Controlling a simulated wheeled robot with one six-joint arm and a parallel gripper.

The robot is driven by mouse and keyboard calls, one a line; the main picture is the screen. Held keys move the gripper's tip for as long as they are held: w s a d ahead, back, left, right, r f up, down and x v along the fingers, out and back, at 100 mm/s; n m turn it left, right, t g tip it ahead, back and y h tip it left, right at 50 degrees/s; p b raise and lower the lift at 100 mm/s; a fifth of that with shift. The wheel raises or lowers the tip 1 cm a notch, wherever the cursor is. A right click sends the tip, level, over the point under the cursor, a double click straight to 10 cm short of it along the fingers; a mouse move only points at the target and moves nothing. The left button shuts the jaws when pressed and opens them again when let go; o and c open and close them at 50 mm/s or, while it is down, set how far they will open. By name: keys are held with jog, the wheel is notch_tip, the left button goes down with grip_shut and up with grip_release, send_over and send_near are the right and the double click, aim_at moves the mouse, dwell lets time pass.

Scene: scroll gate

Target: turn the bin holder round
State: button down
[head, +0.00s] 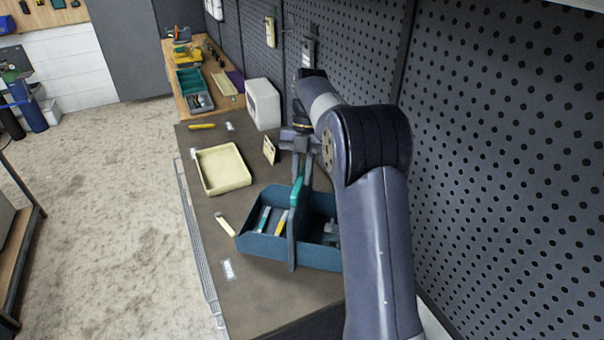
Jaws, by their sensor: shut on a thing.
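The bin holder is a blue open caddy (262,246) on the dark bench top, with a teal handle (296,190) standing over a dark upright divider at its middle. Its long side runs left to right, a little slanted. The left compartment holds several slim items, teal, white and yellow. The right compartment holds dark grey items and is partly covered by my arm. My gripper (304,170) reaches down from above and is shut on the handle. The fingertips are small and partly hidden. I cannot tell whether the caddy's base touches the bench.
A cream tray (222,186) lies behind and left, with a small cream card (269,150) standing near it. A pale stick (226,226) lies close to the caddy's left end. A white box (263,104) stands farther back. The pegboard wall (505,150) bounds the right.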

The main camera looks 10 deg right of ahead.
jog(key=shift+a+n+h, duration=0.1)
jog(key=shift+n+h, duration=0.3)
jog(key=shift+n, duration=1.2)
jog(key=c, duration=1.4)
grip_release()
jog(key=shift+o, duration=0.2)
